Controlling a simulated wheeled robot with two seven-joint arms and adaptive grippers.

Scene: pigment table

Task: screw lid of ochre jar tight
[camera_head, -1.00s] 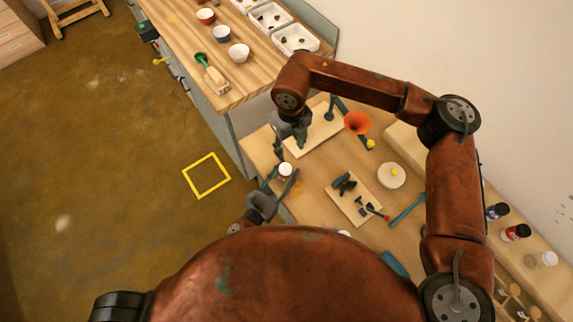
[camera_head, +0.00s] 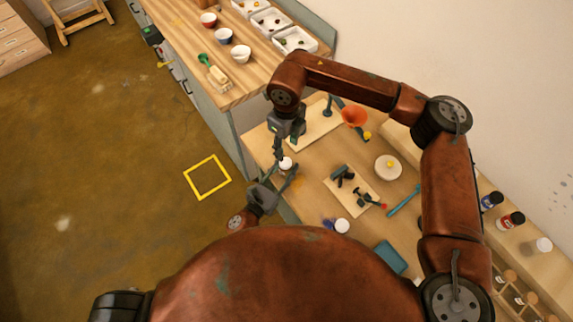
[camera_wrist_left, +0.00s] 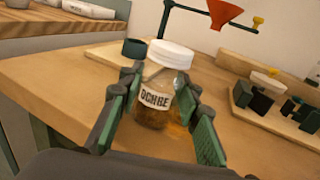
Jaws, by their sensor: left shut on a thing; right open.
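The ochre jar (camera_wrist_left: 157,103) is a clear glass jar with an "OCHRE" label. It stands upright near the table's front edge. Its white lid (camera_wrist_left: 171,54) sits on top and also shows in the head view (camera_head: 286,163). I cannot tell how tight the lid is. My left gripper (camera_wrist_left: 160,100) is shut around the jar's body, a finger on either side; it comes in from the lower left in the head view (camera_head: 279,178). My right gripper (camera_head: 279,152) is open, pointing down just above the lid, and is not seen in the wrist view.
An orange funnel (camera_head: 354,116) on a stand is behind the jar. A board with dark small tools (camera_head: 352,190) and a round pale dish (camera_head: 388,168) lie to the right. A white-lidded jar (camera_head: 342,226) and a teal slab (camera_head: 391,257) are nearer me.

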